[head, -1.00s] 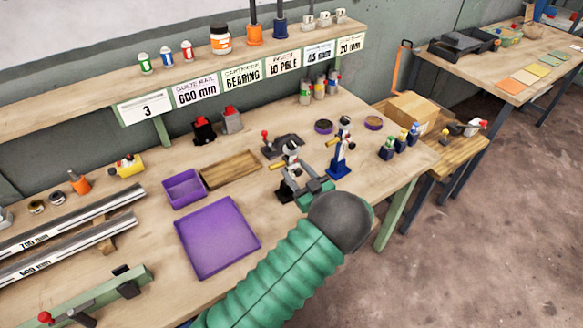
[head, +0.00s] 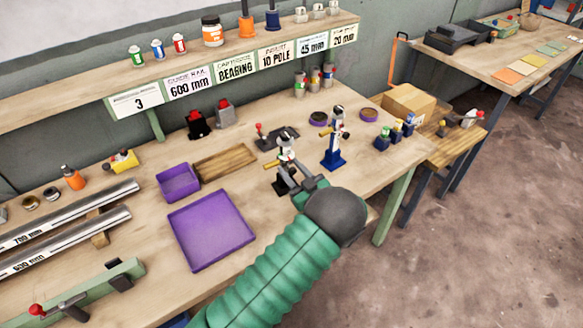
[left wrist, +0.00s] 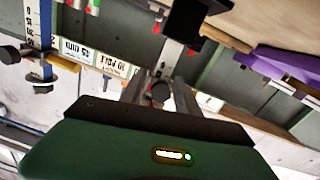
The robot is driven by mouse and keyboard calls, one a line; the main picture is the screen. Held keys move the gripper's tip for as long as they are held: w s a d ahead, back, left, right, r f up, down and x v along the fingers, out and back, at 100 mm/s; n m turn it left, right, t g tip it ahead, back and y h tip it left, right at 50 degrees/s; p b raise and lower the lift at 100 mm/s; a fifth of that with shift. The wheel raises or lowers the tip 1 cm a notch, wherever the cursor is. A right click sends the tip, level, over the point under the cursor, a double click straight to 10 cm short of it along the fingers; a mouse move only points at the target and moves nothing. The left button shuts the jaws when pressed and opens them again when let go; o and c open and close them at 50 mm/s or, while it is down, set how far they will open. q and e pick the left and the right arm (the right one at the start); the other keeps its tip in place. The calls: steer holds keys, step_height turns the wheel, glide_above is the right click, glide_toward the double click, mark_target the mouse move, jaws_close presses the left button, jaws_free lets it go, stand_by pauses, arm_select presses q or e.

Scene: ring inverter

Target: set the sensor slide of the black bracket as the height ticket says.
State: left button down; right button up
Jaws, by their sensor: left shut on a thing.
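The black bracket (head: 280,187) stands upright near the bench's right front edge, with a yellow-tipped sensor (head: 271,167) pointing left. My left gripper (head: 291,181) is at its right side. In the left wrist view, the left gripper's fingers (left wrist: 161,92) are closed around the dark knob (left wrist: 159,91) of the slide. The arm and fingers partly hide the bracket, and its scale cannot be read. Two millimetre tickets hang on the shelf edge: a 45 mm ticket (head: 312,46) and a 20 mm ticket (head: 344,35). Their small headings are unreadable. My right gripper is not in view.
A similar blue bracket (head: 333,160) stands close behind on the right; it also shows in the left wrist view (left wrist: 46,30). A purple tray (head: 211,230), purple bin (head: 178,182) and wooden tray (head: 226,162) lie left. Small bottles (head: 382,138) stand right.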

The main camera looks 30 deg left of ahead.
arm_select(q)
steer(key=shift+a, duration=0.4)
steer(key=c, duration=1.3)
jaws_free()
steer(key=shift+a+f, duration=0.1)
steer(key=shift+a, duration=0.1)
steer(key=shift+o, duration=0.5)
steer(key=shift+d, duration=0.25)
steer(key=v, duration=1.6)
steer(key=shift+s+d+b, duration=0.2)
steer(key=shift+d+b, duration=0.05)
steer(key=shift+b, duration=0.05)
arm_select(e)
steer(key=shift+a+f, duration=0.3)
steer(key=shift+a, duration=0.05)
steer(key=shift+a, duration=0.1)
